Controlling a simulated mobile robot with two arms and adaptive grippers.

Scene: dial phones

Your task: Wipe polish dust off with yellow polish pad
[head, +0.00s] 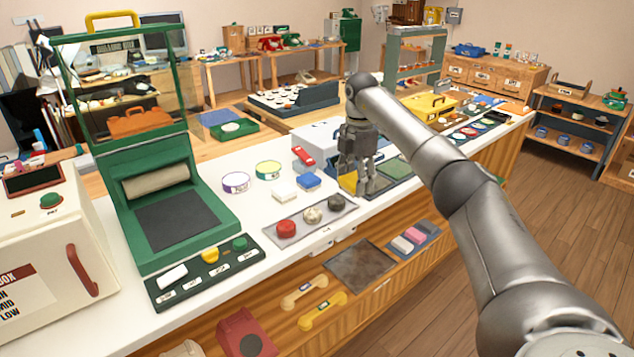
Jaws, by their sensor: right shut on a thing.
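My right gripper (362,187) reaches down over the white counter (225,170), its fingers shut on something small. A yellow patch, seemingly the yellow polish pad (348,182), shows at its fingers, partly hidden by them. A dark mat and a green mat (397,168) lie just behind and to the right of the fingers. A grey tray (335,226) with red, mottled and dark round pieces lies in front and to the left. I cannot make out polish dust for certain. My left gripper is out of view.
A green press-like machine (165,195) stands at the left. Yellow and cream handsets (322,310) lie on a lower shelf. My right arm covers part of the counter's right side.

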